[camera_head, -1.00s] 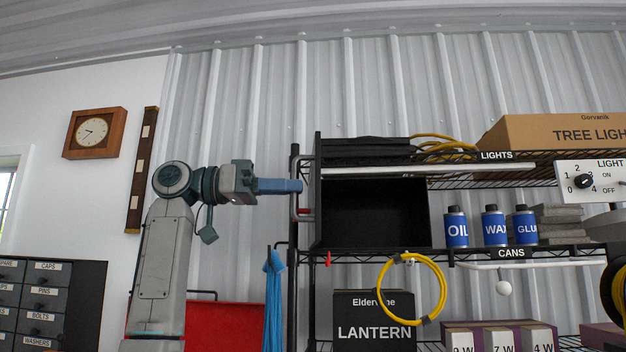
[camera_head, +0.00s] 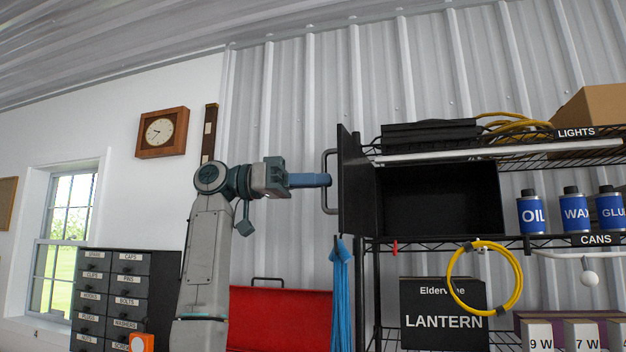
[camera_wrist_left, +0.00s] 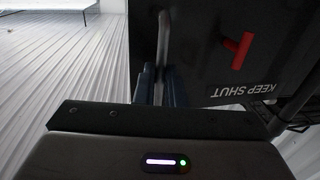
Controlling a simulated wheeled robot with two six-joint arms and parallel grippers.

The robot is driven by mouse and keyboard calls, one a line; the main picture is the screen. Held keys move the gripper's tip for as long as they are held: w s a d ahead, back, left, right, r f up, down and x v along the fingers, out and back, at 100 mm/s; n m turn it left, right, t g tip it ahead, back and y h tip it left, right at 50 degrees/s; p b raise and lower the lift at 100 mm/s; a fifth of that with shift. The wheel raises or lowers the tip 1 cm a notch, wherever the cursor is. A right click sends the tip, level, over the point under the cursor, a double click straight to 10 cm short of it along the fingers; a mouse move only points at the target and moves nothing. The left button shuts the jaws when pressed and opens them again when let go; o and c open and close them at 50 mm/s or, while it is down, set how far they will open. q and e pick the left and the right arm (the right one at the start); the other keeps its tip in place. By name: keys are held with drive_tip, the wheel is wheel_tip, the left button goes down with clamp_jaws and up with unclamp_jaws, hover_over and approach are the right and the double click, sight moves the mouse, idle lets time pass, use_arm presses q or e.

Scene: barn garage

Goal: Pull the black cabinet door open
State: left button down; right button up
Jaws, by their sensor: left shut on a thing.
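The black cabinet (camera_head: 440,200) sits on the wire shelf with its dark inside in view. Its door (camera_head: 356,185) stands open, swung out at the cabinet's left side and seen nearly edge-on. The bar handle (camera_head: 328,180) is on the door's left-hand face. My left gripper (camera_head: 326,180) is shut on the handle, its blue fingers at the bar. In the left wrist view the fingers (camera_wrist_left: 160,90) are around the handle bar, beside a door face with a red lever (camera_wrist_left: 236,50) and a "KEEP SHUT" label. My right gripper is not in view.
Oil, wax and glue cans (camera_head: 531,213) stand right of the cabinet. A lantern box (camera_head: 444,312) and yellow cable coil (camera_head: 485,278) are below. Blue cords (camera_head: 340,290) hang beneath the door. A red chest (camera_head: 278,318) and a drawer unit (camera_head: 125,295) stand lower left.

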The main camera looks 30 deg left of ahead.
use_arm(q)
drive_tip(key=c, duration=1.7)
unclamp_jaws()
drive_tip(key=shift+w+r, duration=0.1)
drive_tip(key=shift+r, duration=0.05)
drive_tip(key=shift+o, duration=1)
drive_tip(key=shift+w+d, duration=0.15)
drive_tip(key=shift+w, duration=0.05)
drive_tip(key=b+v, duration=0.3)
drive_tip(key=v, duration=0.7)
drive_tip(key=shift+w+a+f, duration=0.2)
drive_tip(key=shift+a, duration=0.05)
